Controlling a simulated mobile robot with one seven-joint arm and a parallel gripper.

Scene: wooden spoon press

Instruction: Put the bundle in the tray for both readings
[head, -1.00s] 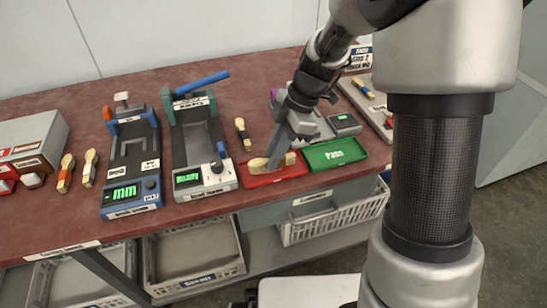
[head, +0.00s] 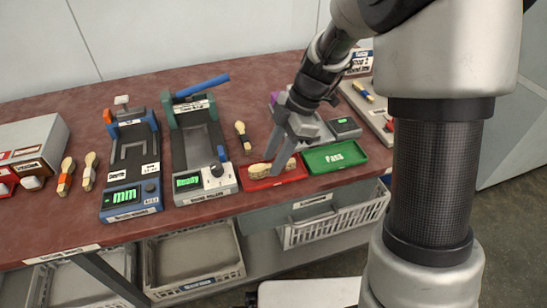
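A pale wooden bundle (head: 259,169) lies in the red tray (head: 287,180) at the front of the bench. My gripper (head: 273,164) comes down over this tray from the upper right. Its two fingers are spread apart, with the fingertips low at the bundle. The fingers hide the middle of the bundle, and I cannot tell whether they touch it. The green tray (head: 335,157), marked "PASS", stands just right of the red one and looks empty.
A blue gauge (head: 131,165) reading "mm" and a green-and-grey press (head: 197,140) reading "Ready" stand to the left. A loose spoon piece (head: 242,136) lies behind the red tray. Two more spoons (head: 66,175) lie at far left. A small grey device (head: 345,128) stands behind the green tray.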

